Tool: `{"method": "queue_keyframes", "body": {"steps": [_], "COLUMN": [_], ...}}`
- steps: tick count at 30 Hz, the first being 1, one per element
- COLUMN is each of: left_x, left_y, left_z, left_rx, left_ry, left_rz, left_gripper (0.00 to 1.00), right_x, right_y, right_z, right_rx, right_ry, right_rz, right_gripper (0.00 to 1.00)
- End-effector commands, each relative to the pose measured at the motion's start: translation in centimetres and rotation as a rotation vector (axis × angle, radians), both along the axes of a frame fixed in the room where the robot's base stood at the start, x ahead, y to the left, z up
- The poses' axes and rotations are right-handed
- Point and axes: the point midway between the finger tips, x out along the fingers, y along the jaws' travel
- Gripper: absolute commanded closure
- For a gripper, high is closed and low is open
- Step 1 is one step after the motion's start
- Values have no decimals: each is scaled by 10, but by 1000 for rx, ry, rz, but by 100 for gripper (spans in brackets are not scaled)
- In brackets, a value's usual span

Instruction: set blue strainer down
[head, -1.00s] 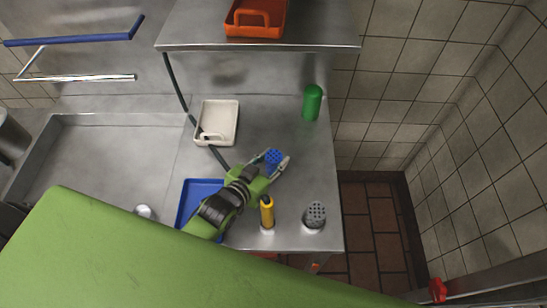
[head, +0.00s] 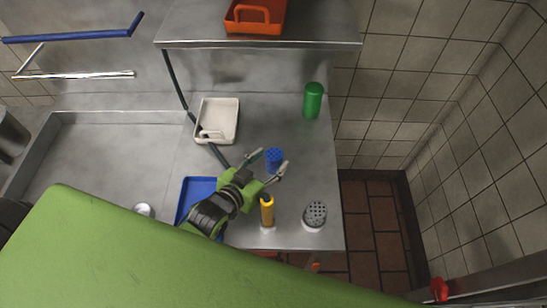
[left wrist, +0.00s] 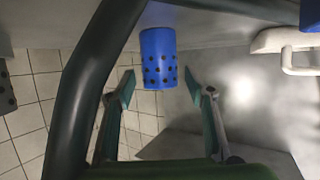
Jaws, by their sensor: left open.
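The blue strainer (head: 274,157) is a small perforated cup standing on the metal counter in the head view. My left gripper (head: 269,165) is open, with one finger on either side at the strainer's near edge. In the left wrist view the blue strainer (left wrist: 159,58) shows its dark holes beyond the spread fingertips of my left gripper (left wrist: 161,84), with a gap to each finger. Its underside contact is not clearly visible. My right gripper is not in view.
A green canister (head: 313,101) stands behind right, and a cream tray (head: 230,108) behind left. A blue tray (head: 186,198), a yellow-handled item (head: 267,210) and a grey perforated shaker (head: 315,213) are near the front. An orange tray (head: 251,29) sits on the shelf above. Counter right of the strainer is clear.

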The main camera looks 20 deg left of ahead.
Motion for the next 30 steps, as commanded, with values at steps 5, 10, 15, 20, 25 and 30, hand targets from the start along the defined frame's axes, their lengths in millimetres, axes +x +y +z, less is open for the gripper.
{"method": "queue_keyframes", "body": {"steps": [5, 10, 15, 20, 25, 30], "left_x": [-27, -39, -41, -40, -40, -40], "left_y": [7, 10, 10, 10, 10, 10], "left_z": [8, 15, 17, 17, 17, 26], "left_rx": [2, 1, 1, 1, 1, 1], "left_ry": [3, 2, 1, 1, 1, 1], "left_rz": [1, 1, 1, 1, 1, 1], "left_gripper": [51, 51, 51, 51, 51, 51], "right_x": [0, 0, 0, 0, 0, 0], "right_y": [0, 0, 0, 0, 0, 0], "right_z": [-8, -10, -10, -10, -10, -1], "right_rx": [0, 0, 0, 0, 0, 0], "right_ry": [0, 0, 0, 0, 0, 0], "right_rz": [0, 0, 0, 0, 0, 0], "right_gripper": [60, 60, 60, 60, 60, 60]}}
